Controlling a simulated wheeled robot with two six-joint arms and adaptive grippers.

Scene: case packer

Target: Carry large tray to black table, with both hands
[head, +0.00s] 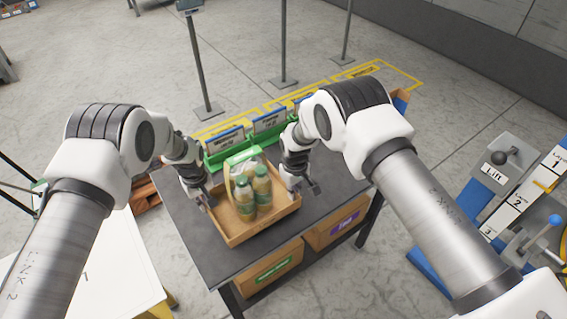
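The large tray (234,236) is a shallow light-brown wooden tray on the dark table top (185,222). It holds several green-capped bottles (243,197) and a clear pack with a green label (243,157) behind them. My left gripper (206,198) is at the tray's left wall. My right gripper (302,189) is at its right wall. Both point down at the rim; the fingers are small and partly hidden, so I cannot tell whether they close on the walls. The far part of the tray is hidden behind the bottles and pack.
Green bins (219,158) with labelled signs stand behind the tray. Cardboard boxes (268,268) sit below the table top. A white-topped table (118,262) is at left. A panel with levers (508,170) marked "Lift" is at right. Posts (198,65) stand beyond.

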